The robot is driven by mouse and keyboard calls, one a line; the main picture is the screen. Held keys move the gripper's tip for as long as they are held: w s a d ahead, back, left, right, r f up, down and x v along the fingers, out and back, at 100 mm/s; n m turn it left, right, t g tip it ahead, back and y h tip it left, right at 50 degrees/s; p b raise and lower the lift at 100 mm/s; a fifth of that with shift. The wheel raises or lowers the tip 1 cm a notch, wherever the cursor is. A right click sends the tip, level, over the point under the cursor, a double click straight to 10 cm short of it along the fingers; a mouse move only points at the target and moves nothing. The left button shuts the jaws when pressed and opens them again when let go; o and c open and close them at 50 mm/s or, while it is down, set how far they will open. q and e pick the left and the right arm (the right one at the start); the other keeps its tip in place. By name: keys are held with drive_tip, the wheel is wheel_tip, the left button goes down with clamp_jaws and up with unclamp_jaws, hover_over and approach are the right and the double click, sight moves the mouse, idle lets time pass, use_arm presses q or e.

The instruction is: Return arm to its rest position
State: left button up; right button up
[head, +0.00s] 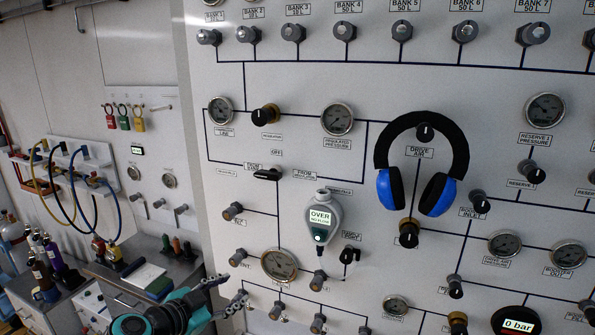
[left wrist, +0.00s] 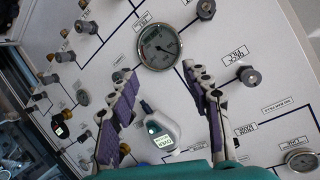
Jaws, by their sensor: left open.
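My left gripper (head: 226,294) is in the lower left of the head view, in front of the panel's lower left edge. It is open and nothing shows between its fingers. In the left wrist view its two purple-padded fingers (left wrist: 165,115) stand apart, with the panel behind them. A grey handheld analyser (head: 321,217) reading "OVER" is on the panel, right of and above the gripper. It also shows in the left wrist view (left wrist: 161,133), seen between the fingers; I cannot tell how far away it is. My right gripper is not in view.
The white fill panel (head: 290,85) carries gauges, knobs and valves. Blue headphones (head: 435,150) hang over the drive air knob. A round gauge (head: 279,265) is just right of the gripper. Left are a workbench (head: 100,270) with bottles and a rack of coloured hoses (head: 75,170).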

use_arm(q)
drive_tip(key=s+f+n+g+y+b, duration=0.2)
drive_tip(key=s+f+n+y+b, duration=0.1)
drive_tip(key=s+f, duration=0.6)
drive_tip(key=s+f+n+g+y+b, duration=0.3)
drive_tip(key=s+f+n+b, duration=0.2)
drive_tip(key=s+f, duration=0.5)
wheel_tip(320, 180, down, 4)
drive_tip(key=n, duration=0.2)
drive_tip(key=shift+a+f+n+b, duration=0.25)
drive_tip(key=shift+a+n+b, duration=0.05)
